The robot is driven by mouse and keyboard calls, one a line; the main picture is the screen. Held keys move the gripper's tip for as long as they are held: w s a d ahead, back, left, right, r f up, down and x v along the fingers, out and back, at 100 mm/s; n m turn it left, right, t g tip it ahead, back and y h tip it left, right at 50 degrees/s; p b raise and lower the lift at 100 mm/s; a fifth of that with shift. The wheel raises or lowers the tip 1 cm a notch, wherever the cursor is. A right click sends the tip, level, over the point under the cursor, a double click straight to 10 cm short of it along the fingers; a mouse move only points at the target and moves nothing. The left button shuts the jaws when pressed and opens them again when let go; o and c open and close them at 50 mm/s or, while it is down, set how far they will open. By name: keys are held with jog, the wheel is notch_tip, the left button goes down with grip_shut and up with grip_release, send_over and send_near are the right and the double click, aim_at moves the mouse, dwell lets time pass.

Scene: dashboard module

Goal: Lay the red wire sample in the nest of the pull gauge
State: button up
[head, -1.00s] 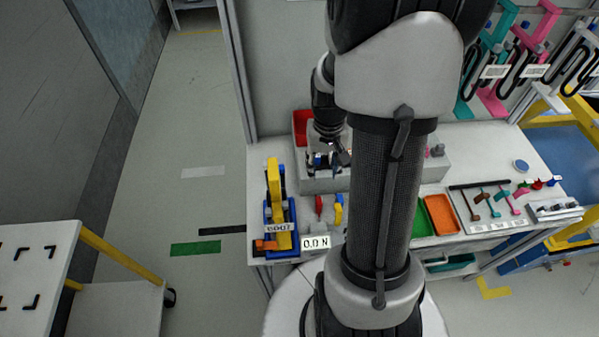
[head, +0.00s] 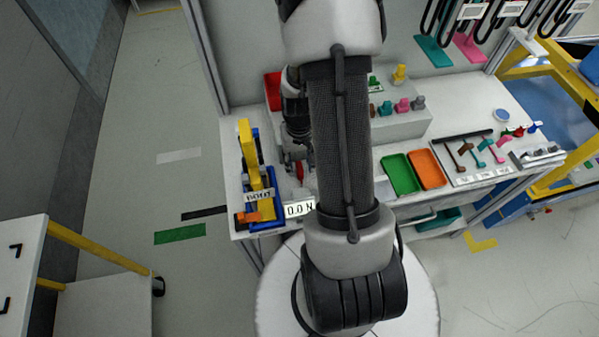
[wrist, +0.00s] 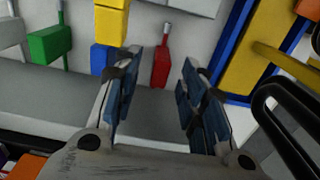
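The red wire sample (wrist: 160,68) lies on the grey surface in the wrist view, with a thin grey end pointing up the picture. It shows partly in the head view (head: 299,171), next to my gripper. My gripper (wrist: 160,62) is open, its blue-padded fingers to the left and right of the red sample, with gaps on both sides. In the head view my gripper (head: 296,158) is over the bench, right of the pull gauge. The gauge (head: 252,170) has a yellow upright on a blue base, and shows at right in the wrist view (wrist: 255,50). I cannot make out its nest clearly.
A yellow and blue piece (wrist: 109,28) and a green sample (wrist: 50,44) lie left of the red one. A display (head: 300,208) stands right of the gauge's front. Green (head: 400,174) and orange (head: 427,169) trays lie right of my arm.

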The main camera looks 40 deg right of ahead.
notch_tip(320, 180, down, 2)
jog(key=shift+f, duration=0.2)
jog(key=shift+c, duration=0.3)
grip_shut()
jog(key=shift+r, duration=0.15)
